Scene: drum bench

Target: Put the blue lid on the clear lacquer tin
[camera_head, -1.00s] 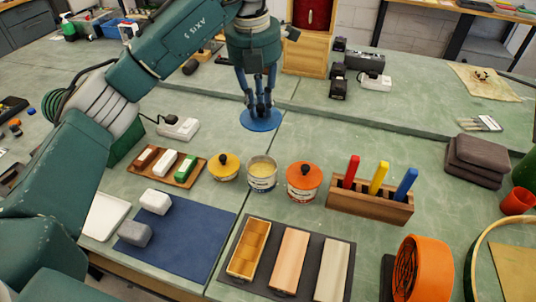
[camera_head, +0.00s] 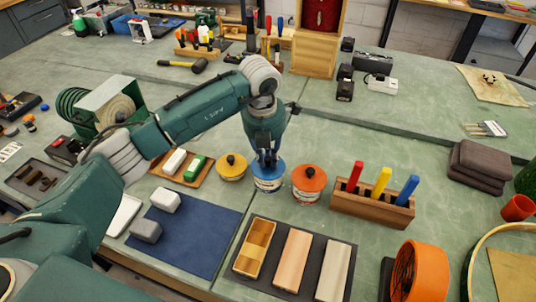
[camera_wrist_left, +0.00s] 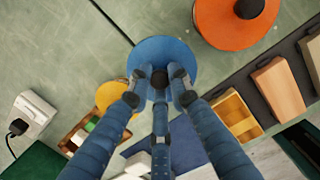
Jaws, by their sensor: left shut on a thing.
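The blue lid (camera_head: 268,173) sits over the top of the clear lacquer tin (camera_head: 269,187), which stands between two other tins. In the head view the lid looks level and lined up with the tin; whether it is fully seated I cannot tell. My left gripper (camera_head: 267,161) points straight down and is shut on the lid's dark knob. In the left wrist view the blue lid (camera_wrist_left: 165,56) shows under the fingers and hides the tin. My right gripper is not in view.
A yellow-lidded tin (camera_head: 232,168) is close on the left and an orange-lidded tin (camera_head: 309,182) close on the right. A wooden holder (camera_head: 370,208) with coloured handles stands further right. A blue mat (camera_head: 190,238) lies in front.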

